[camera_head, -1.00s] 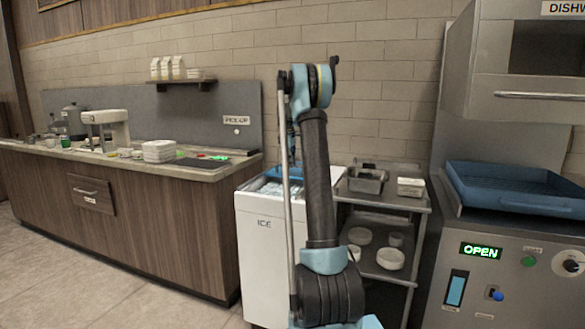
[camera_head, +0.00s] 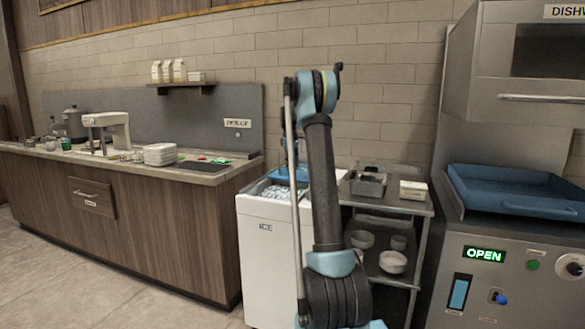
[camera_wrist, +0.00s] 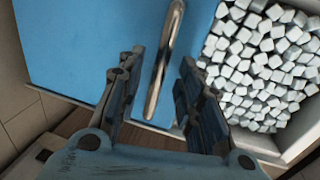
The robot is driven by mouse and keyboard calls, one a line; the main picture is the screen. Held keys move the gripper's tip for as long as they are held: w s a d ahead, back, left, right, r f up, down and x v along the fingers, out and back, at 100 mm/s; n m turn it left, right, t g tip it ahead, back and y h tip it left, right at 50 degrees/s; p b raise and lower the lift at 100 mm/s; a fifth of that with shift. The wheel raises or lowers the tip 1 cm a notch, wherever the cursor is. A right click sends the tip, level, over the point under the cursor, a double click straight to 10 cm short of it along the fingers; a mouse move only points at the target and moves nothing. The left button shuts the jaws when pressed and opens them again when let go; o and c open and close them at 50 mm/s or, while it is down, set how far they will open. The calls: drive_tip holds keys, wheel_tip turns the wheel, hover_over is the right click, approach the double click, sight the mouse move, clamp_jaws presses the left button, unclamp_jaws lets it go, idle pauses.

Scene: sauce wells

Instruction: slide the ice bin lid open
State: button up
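The white ice bin (camera_head: 268,262) stands between the wooden counter and the metal cart, with "ICE" on its front. White ice cubes (camera_head: 275,190) show in its uncovered top. In the wrist view the flat blue lid (camera_wrist: 80,50) covers the left side, and ice cubes (camera_wrist: 265,65) lie uncovered on the right, so the lid is partly open. A metal bar handle (camera_wrist: 165,60) is on the lid. My gripper (camera_wrist: 161,60) is open, its fingers apart on either side of the handle, with gaps visible. In the head view my arm hides most of the gripper and the handle.
A grey cart (camera_head: 390,205) with containers stands close to the right of the bin. The wooden counter (camera_head: 150,235) is on the left, with a stack of white dishes (camera_head: 160,154). A dishwasher station with a blue rack (camera_head: 515,190) is at the far right. A brick wall is behind.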

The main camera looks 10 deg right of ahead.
drive_tip(key=shift+r, duration=0.1)
wheel_tip(320, 180, up, 12)
drive_tip(key=s+a, duration=0.1)
drive_tip(key=s, duration=0.1)
drive_tip(key=shift+a+f, duration=0.15)
drive_tip(key=shift+f, duration=0.1)
drive_tip(key=s+a+f+m, duration=0.1)
drive_tip(key=s+m, duration=0.2)
drive_tip(key=s, duration=1.4)
drive_tip(key=s+a+f+m, duration=0.2)
drive_tip(key=s+m, duration=0.1)
drive_tip(key=s, duration=1.4)
drive_tip(key=s+f+m, duration=0.2)
drive_tip(key=s+f, duration=0.9)
drive_tip(key=s, duration=0.3)
drive_tip(key=s+a+f+m+y, duration=0.1)
drive_tip(key=s+f+m, duration=0.2)
drive_tip(key=s+f, duration=0.8)
drive_tip(key=s, duration=0.3)
drive_tip(key=shift+s+f+m, duration=0.2)
drive_tip(key=shift+f+m, duration=0.1)
drive_tip(key=shift+f, duration=0.1)
